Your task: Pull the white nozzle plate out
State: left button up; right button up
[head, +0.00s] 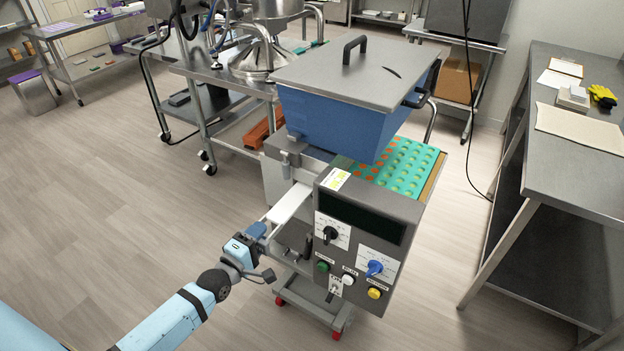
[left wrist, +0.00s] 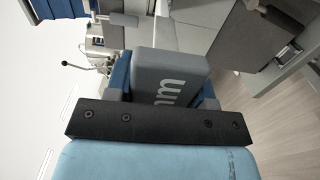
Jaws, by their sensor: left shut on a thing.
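The white nozzle plate (head: 290,203) sticks out of the left side of the depositor, below the blue hopper (head: 335,115). My left gripper (head: 262,230) is at the plate's outer end and is shut on it. In the left wrist view, the gripper's blue fingers (left wrist: 208,92) show behind the grey gripper body, and a pale flat strip (left wrist: 175,35), likely the plate, runs away beyond them. The grip itself is mostly hidden by the gripper body. My right gripper is not in view.
The control box (head: 360,235) with knobs and buttons stands just right of the plate. A green mould tray (head: 400,165) lies behind it. A steel table (head: 575,125) stands at the right. The floor (head: 110,190) at the left is clear.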

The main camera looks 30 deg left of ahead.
pick_arm(q)
jog(key=s+a+p, duration=0.1)
jog(key=s+p, duration=0.3)
jog(key=s, duration=1.3)
jog(key=shift+s+a, duration=0.2)
dwell(1.8)
jog(key=o, duration=0.5)
grip_shut()
